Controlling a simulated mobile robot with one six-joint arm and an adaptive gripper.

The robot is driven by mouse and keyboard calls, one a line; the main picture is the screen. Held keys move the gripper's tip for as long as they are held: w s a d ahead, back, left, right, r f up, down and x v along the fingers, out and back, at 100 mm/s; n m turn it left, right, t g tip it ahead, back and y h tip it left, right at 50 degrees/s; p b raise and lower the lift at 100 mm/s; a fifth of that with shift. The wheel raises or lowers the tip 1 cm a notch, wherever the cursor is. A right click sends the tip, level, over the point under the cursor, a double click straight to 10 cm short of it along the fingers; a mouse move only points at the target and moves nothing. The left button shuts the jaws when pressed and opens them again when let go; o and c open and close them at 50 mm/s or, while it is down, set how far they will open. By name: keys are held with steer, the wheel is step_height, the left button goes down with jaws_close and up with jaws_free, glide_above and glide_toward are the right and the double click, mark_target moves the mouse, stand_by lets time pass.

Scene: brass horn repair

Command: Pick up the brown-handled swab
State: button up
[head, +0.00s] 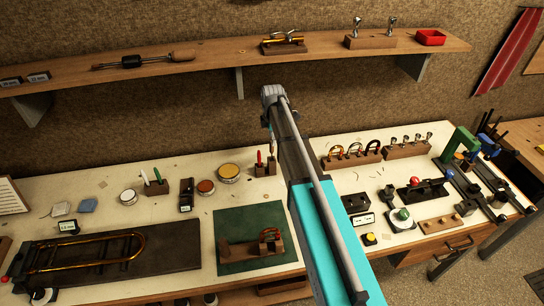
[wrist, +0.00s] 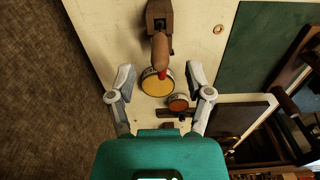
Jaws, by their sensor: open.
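In the wrist view, the brown-handled swab (wrist: 161,48) shows as a rounded brown handle in front of a dark brown wooden block (wrist: 159,15). A red tip (wrist: 162,74) shows just below the handle. My gripper (wrist: 160,76) is open and empty, with one finger on each side of the handle's lower end and visible gaps on both sides. In the head view, the block (head: 265,170) stands on the bench with a red-handled tool (head: 259,158) upright in it. My arm partly covers that spot, so the brown handle is hard to make out there.
A yellow tin (wrist: 157,84) and a smaller red tin (wrist: 179,103) stand near the block. A green mat (head: 228,262) carries a wooden fixture. A wall shelf (head: 205,62) runs above the bench. Tools crowd the bench's right side.

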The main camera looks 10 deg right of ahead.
mark_target(272, 152)
steer(key=shift+f+b, duration=0.3)
steer(key=shift+f, duration=0.15)
steer(key=shift+a+f+b, duration=0.1)
steer(key=shift+f+b, duration=2.35)
jaws_close()
